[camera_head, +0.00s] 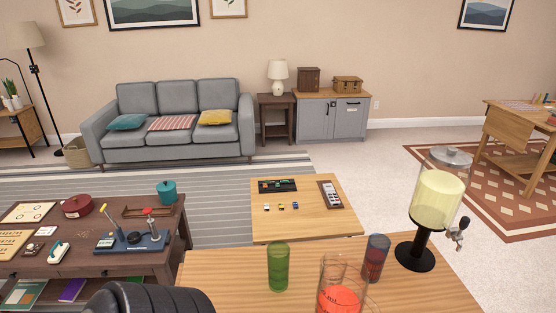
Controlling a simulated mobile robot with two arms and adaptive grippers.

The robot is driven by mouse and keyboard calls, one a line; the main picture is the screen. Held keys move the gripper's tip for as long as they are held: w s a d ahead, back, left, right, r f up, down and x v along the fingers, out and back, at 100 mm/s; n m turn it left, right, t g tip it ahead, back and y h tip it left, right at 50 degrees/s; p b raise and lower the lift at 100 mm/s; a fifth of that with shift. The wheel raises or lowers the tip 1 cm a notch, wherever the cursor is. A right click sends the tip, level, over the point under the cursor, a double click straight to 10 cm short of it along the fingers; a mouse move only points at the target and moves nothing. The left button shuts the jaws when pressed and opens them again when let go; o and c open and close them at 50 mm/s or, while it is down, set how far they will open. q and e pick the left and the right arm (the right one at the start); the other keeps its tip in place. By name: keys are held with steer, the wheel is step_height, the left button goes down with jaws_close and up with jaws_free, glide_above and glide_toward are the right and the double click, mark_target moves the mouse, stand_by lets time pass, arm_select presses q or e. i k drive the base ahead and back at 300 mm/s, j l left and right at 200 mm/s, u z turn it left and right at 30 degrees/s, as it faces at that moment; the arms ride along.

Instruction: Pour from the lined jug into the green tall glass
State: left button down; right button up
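The green tall glass (278,268) stands upright on the near wooden table and looks empty. A clear jug (341,292) with orange-red liquid in its lower part stands to its right at the bottom edge, its base cut off by the frame. Marks show on its wall, and I take it for the lined jug. A dark ribbed part, probably of my arm, shows at the bottom left. No gripper fingers are visible, and nothing is seen holding the jug or the glass.
A bluish glass with reddish contents (375,259) stands close behind the jug. A drink dispenser (437,198) with pale yellow liquid stands at the right on a black foot. The near table (225,270) is clear left of the green glass.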

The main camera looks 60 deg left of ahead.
mark_target(278, 252)
steer(key=u, duration=0.95)
steer(key=i+l+u, duration=0.2)
steer(key=u, duration=0.15)
steer(key=i+l+u, duration=0.2)
steer(key=u, duration=0.2)
